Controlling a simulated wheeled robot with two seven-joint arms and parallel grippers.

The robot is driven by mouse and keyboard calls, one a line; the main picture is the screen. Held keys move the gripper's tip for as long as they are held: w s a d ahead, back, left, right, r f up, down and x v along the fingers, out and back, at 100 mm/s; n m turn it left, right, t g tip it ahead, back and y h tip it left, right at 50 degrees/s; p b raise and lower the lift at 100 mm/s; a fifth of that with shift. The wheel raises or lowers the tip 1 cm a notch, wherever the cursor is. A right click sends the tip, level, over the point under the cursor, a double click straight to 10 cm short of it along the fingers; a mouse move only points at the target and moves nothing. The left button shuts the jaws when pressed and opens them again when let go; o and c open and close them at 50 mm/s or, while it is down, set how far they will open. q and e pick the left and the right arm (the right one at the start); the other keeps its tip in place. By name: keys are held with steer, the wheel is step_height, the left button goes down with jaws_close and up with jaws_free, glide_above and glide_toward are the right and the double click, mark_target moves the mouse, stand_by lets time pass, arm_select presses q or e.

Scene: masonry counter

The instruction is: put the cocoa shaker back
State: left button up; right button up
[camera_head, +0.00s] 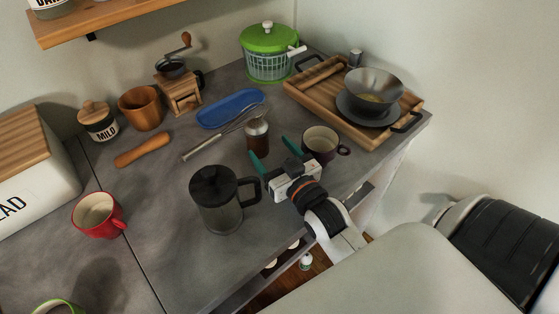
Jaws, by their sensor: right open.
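The cocoa shaker (257,137), a small brown jar with a metallic top, stands upright on the grey counter (185,240) near its middle. My right gripper (271,149) reaches in from the lower right with its two green fingers spread and nothing held. Its left fingertip overlaps the shaker's lower part in the picture; its right fingertip is to the right of the shaker. I cannot tell whether a finger touches it. My left gripper is out of view.
A dark mug (322,144) stands close right of the gripper and a French press (217,200) close left. A whisk (212,140) and blue dish (231,108) lie behind. A wooden tray (301,92) holds a bowl at the back right. Bare counter lies front left.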

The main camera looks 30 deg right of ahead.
steer(key=shift+s, duration=1.5)
